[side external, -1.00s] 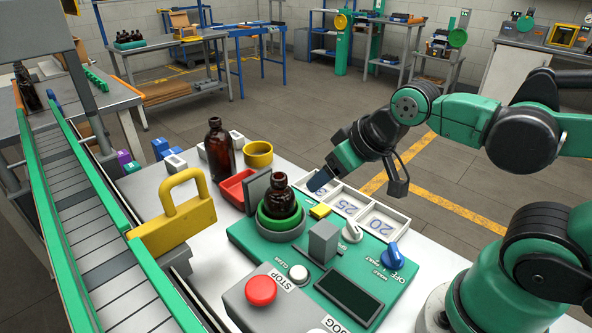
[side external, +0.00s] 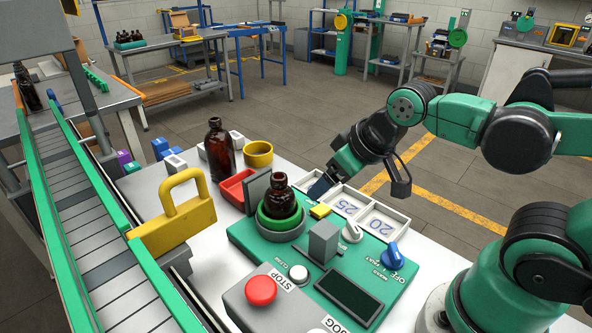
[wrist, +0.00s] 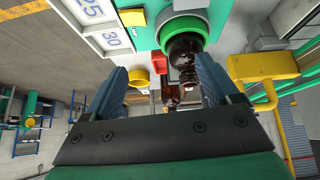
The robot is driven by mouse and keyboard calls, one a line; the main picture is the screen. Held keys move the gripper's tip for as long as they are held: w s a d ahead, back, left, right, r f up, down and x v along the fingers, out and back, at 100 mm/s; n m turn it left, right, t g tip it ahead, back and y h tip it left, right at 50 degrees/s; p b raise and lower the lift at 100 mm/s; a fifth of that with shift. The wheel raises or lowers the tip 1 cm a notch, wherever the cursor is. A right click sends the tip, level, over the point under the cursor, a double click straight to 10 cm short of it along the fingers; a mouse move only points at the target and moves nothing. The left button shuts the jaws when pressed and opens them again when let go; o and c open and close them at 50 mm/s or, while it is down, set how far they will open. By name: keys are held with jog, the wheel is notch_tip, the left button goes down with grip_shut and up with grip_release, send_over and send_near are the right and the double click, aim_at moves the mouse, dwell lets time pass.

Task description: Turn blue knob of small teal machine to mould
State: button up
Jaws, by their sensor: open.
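The small teal machine (side external: 241,237) lies on the white table. Its blue knob (side external: 392,254) is at the right front corner, by the lettering OFF and MOULD. An amber bottle (side external: 279,198) stands in the machine's round green holder (side external: 262,222); both also show in the wrist view, the bottle (wrist: 183,50) beyond my fingers. My gripper (side external: 318,188) is above the numbered tray behind the machine, apart from the blue knob. In the wrist view my gripper (wrist: 160,85) has its blue fingers spread with nothing between them.
The numbered tray (side external: 402,218) lies behind the machine. A red STOP button (side external: 261,290) and a dark screen (side external: 349,297) are at the front. A yellow padlock shape (side external: 180,228) stands left. Another amber bottle (side external: 219,150), a red bin (side external: 231,193) and a yellow cup (side external: 258,154) stand behind.

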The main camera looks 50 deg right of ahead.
aim_at(394, 250)
jog(key=s+f+n+g, duration=0.1)
jog(key=g, duration=0.1)
jog(key=s+f+n+g+h, duration=0.1)
jog(key=s+n, duration=0.1)
jog(key=s+f+n+g, duration=0.1)
jog(key=n+g, duration=0.1)
jog(key=shift+s+d+f+g, duration=0.25)
jog(key=shift+s+f+g, duration=0.05)
jog(key=shift+s+f, duration=0.1)
jog(key=s+n+g, duration=0.1)
jog(key=s+n+g+h, duration=0.1)
jog(key=s+d+n+g+h, duration=0.1)
jog(key=s+g, duration=0.1)
jog(key=shift+f, duration=0.4)
jog(key=shift+x, duration=2.65)
grip_shut()
